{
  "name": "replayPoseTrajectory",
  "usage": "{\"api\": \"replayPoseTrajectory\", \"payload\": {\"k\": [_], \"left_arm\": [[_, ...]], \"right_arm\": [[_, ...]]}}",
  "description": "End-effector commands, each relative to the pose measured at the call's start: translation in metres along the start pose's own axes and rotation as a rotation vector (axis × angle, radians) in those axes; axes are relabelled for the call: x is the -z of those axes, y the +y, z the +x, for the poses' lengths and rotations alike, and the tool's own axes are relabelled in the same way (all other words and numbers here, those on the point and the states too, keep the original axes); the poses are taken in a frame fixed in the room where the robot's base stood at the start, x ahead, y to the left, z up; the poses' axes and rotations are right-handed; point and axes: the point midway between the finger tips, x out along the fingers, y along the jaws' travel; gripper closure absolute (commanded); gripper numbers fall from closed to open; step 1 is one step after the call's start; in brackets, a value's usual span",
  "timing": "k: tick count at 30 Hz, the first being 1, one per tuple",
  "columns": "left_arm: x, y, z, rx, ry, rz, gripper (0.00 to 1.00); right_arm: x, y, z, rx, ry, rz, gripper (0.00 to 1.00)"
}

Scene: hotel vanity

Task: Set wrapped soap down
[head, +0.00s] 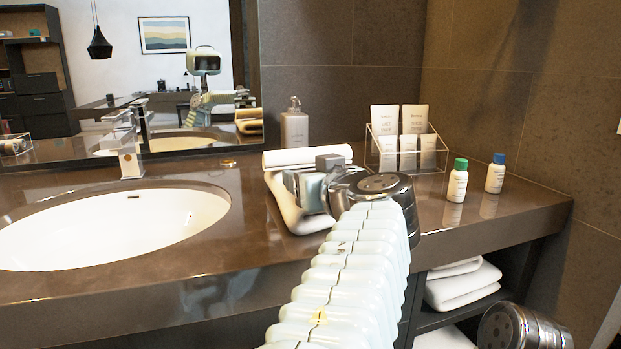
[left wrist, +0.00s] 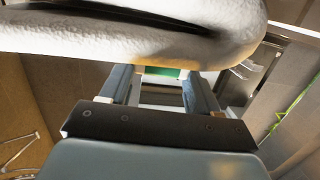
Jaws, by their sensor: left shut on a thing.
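My left gripper (head: 308,187) is in front of the rolled and folded white towels on the vanity counter. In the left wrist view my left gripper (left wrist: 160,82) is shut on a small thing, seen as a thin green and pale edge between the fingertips. I take it to be the wrapped soap (left wrist: 160,72); most of it is hidden by the fingers and the towel. I cannot make the soap out in the head view. The white towel (left wrist: 120,38) fills the top of the wrist view, close to the fingertips. My right gripper is not in view.
A rolled towel (head: 290,157) lies on a folded one. Behind are a pump bottle (head: 294,128) and a clear caddy (head: 441,157) of toiletries. Green-capped (head: 457,182) and blue-capped (head: 495,174) bottles stand right. The sink (head: 110,228) is left, with bare counter (head: 245,215) between.

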Motion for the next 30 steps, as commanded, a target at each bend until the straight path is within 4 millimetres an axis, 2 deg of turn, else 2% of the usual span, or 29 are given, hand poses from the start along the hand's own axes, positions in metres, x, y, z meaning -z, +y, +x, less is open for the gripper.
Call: {"api": "replayPoseTrajectory", "payload": {"k": [10, 11, 15, 30], "left_arm": [[-0.0038, 0.0003, 0.0003, -0.001, 0.0, -0.001, 0.83], [-0.0026, 0.0003, 0.0001, 0.0, 0.0, 0.0, 0.35], [-0.002, 0.0003, 0.0, 0.0, 0.0, 0.0, 0.14], [0.0016, 0.0012, 0.0, -0.001, 0.0, 0.0, 0.12]], "right_arm": [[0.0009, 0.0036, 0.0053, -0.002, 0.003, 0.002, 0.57], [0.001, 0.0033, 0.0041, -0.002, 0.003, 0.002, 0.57], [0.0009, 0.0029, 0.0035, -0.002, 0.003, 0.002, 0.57], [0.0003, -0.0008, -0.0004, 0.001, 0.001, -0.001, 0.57]]}}
